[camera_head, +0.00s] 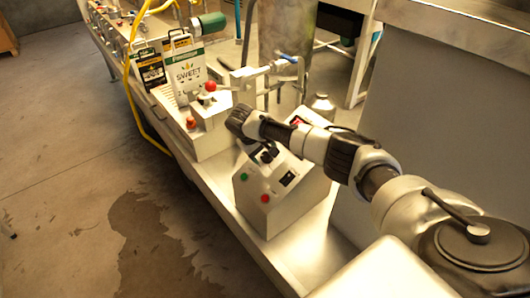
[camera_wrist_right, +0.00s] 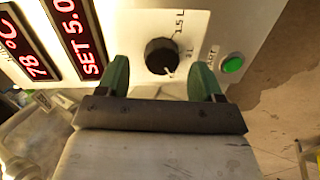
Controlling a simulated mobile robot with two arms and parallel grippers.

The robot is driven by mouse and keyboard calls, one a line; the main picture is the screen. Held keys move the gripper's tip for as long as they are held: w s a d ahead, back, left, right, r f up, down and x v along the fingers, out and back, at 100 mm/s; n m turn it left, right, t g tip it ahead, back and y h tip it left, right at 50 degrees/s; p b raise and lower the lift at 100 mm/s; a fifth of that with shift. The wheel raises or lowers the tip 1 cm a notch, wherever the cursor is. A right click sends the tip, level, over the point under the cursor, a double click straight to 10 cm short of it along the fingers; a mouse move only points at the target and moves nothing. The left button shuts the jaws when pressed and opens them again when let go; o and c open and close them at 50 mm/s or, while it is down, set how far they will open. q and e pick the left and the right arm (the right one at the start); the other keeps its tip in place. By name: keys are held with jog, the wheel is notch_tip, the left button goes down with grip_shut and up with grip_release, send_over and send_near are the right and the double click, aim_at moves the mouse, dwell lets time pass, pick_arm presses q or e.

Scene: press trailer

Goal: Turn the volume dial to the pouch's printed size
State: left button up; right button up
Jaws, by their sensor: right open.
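The black volume dial (camera_wrist_right: 160,56) sits on the pale panel of a control box (camera_head: 277,208). In the right wrist view "1.5 L" and what looks like "3 L" are printed beside it; a small pale mark shows at its lower right edge. My right gripper (camera_wrist_right: 160,78) is open, its green fingertips apart on either side of the dial, and I cannot tell if they touch it. In the head view my right gripper (camera_head: 264,153) is over the box's panel and hides the dial. A white pouch (camera_head: 187,73) reading "SWEET" stands at the upper left; its size is unreadable. My left gripper is out of view.
The box has a green button (camera_head: 243,177), a red button (camera_head: 265,198) and a black switch (camera_head: 288,179). Red displays (camera_wrist_right: 78,35) read "78 °C" and "SET 5.0". A valve with a red knob (camera_head: 210,86) stands behind. A yellow hose (camera_head: 128,70) hangs at the left.

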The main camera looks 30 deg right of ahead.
jog(key=shift+x, duration=0.9)
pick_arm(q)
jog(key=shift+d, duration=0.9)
pick_arm(e)
jog(key=shift+f, duration=0.1)
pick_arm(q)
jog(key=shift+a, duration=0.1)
pick_arm(e)
jog(key=shift+c, duration=0.2)
jog(key=c, duration=0.9)
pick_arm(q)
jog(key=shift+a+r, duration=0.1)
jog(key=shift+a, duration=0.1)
